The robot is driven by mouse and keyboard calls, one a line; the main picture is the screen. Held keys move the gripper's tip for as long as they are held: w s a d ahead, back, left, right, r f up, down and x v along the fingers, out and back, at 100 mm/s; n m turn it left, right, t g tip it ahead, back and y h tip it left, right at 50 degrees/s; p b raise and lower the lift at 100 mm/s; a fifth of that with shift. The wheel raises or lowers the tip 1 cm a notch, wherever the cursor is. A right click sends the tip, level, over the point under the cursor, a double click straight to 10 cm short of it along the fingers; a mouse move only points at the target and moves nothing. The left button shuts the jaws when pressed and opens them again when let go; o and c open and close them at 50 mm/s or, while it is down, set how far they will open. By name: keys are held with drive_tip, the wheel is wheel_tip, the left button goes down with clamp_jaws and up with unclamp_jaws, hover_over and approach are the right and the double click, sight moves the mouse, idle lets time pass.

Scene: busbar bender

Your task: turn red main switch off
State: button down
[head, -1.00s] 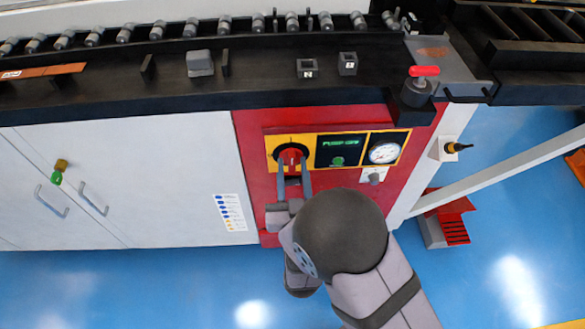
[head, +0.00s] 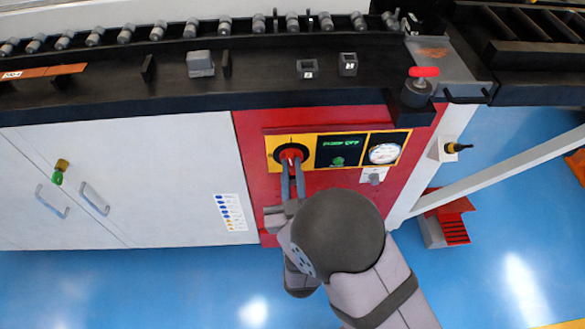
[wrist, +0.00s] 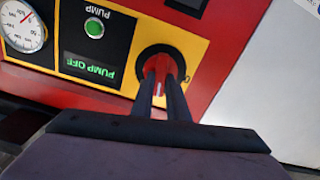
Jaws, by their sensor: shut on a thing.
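The red main switch (head: 292,153) is a red handle on a black round base in a yellow plate, at the left of the control panel on the red cabinet front. It also shows in the wrist view (wrist: 157,75), upside down, with a pale mark on the handle. My gripper (head: 292,162) reaches up to it from below, its two dark fingers close together. In the wrist view my gripper (wrist: 162,88) has its fingers shut on the red handle, one on each side. The fingers hide part of the handle and the lower part of its base.
Right of the switch are a green "PUMP OFF" display (head: 340,143) with a green button and a round gauge (head: 384,153). A black bench edge (head: 200,102) juts above the panel. A red-topped knob (head: 424,72) stands at the right.

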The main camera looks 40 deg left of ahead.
drive_tip(key=n, duration=0.3)
drive_tip(key=shift+n+p, duration=0.3)
drive_tip(key=n, duration=0.2)
drive_tip(key=n+p, duration=0.1)
drive_tip(key=n, duration=0.1)
drive_tip(key=shift+s+a+f+n, duration=0.1)
drive_tip(key=shift+s+f+n, duration=0.05)
drive_tip(key=shift+n, duration=0.15)
drive_tip(key=n+p, duration=0.1)
drive_tip(key=n, duration=0.2)
drive_tip(key=shift+n, duration=0.3)
drive_tip(key=shift+f+n+p, duration=0.2)
drive_tip(key=shift+n+p, duration=0.25)
drive_tip(key=shift+n, duration=1.45)
drive_tip(key=c, duration=1.7)
unclamp_jaws()
drive_tip(key=shift+s, duration=0.15)
drive_tip(key=shift+b+v, duration=0.35)
drive_tip(key=shift+v, duration=3.2)
